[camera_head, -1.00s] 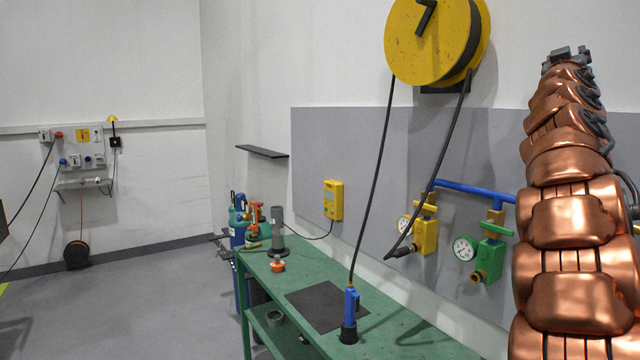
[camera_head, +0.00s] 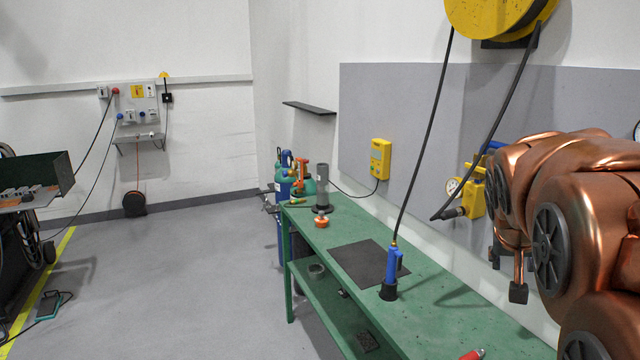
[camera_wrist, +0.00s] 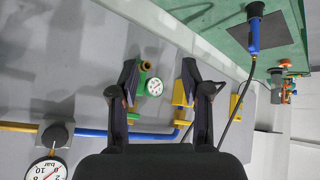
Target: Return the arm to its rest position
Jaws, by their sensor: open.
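My copper arm (camera_head: 585,215) fills the right side of the head view. It is bent over, with its outer end pointing left and low in front of the wall panel. My gripper shows in the wrist view (camera_wrist: 160,78) with its two dark fingers spread apart and nothing between them. In the head view, dark finger parts hang below the arm, above the right part of the green bench (camera_head: 440,310); most of the gripper is hidden there. In the wrist view a green valve with a gauge (camera_wrist: 153,87) shows behind the gap between the fingers, apart from them.
A blue-handled tool (camera_head: 392,270) stands on the bench, its black hose running up to the yellow reel (camera_head: 490,15). A dark mat (camera_head: 362,262), grey cylinder (camera_head: 322,185) and orange item (camera_head: 321,221) are also there. A yellow valve (camera_head: 473,195) is close to my arm.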

